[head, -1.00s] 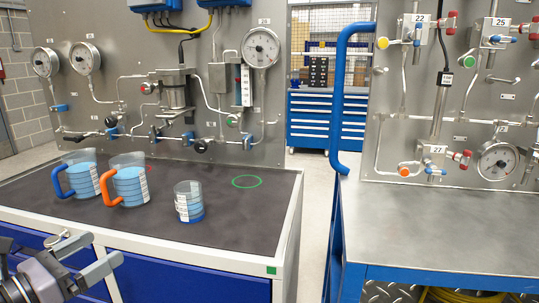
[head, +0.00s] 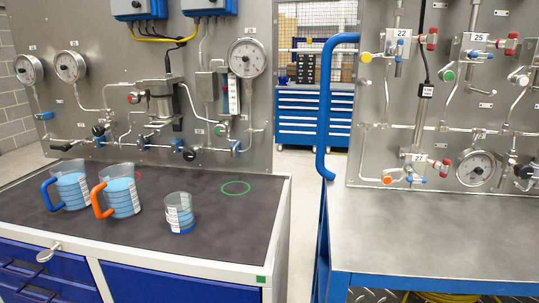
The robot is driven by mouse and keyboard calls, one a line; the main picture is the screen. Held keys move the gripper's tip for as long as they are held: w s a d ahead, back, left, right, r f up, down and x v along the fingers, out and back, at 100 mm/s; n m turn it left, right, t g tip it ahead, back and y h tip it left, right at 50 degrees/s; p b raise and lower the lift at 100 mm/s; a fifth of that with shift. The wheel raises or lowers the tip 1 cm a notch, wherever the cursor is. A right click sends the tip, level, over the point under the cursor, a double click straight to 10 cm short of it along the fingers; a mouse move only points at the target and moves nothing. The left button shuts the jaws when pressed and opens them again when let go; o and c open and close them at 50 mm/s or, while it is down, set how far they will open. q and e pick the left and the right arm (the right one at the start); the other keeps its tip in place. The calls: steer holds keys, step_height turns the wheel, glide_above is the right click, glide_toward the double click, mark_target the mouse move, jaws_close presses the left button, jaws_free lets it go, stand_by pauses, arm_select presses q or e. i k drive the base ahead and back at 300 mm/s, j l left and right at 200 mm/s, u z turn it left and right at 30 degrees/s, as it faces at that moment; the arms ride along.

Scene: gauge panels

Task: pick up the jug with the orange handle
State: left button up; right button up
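The jug with the orange handle (head: 122,194) stands upright on the dark top of the left cabinet (head: 210,239). It holds blue liquid, and its orange handle (head: 98,200) points to the left and towards me. A jug with a blue handle (head: 72,189) stands close beside it on the left. Neither of my grippers shows in the head view now.
A green ring (head: 235,188) is marked on the cabinet top, right of the beaker, with bare surface around it. A gauge panel (head: 150,100) rises behind. A grey bench (head: 430,236) with a blue post (head: 325,110) stands to the right, across a gap.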

mark_target(119, 185)
steer(key=u, duration=1.25)
